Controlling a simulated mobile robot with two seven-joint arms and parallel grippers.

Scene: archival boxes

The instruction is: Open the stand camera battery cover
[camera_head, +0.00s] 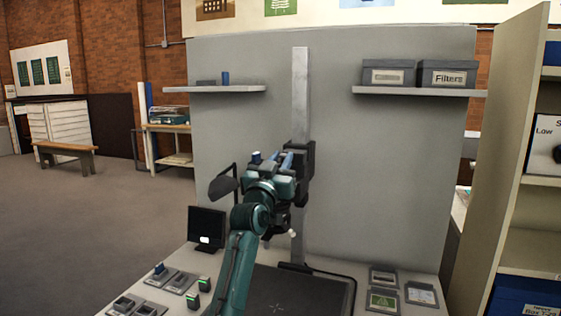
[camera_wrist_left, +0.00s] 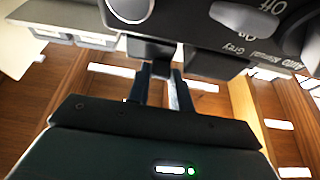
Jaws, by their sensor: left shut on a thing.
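The stand camera (camera_head: 306,158) is a dark body on the grey upright post (camera_head: 300,90), partly hidden behind my left gripper. In the left wrist view the camera's dark body (camera_wrist_left: 180,22) fills the top, with a dial and white lettering. My left gripper (camera_head: 288,158) is up against the camera. In the left wrist view my left gripper's fingers (camera_wrist_left: 163,82) reach to the camera's lower edge and are shut on a small dark part there, which looks like the battery cover (camera_wrist_left: 162,70). The fingers hide most of it. My right gripper is not in view.
Wall shelves hold grey boxes (camera_head: 448,75). A tall shelf unit (camera_head: 500,150) stands at right.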

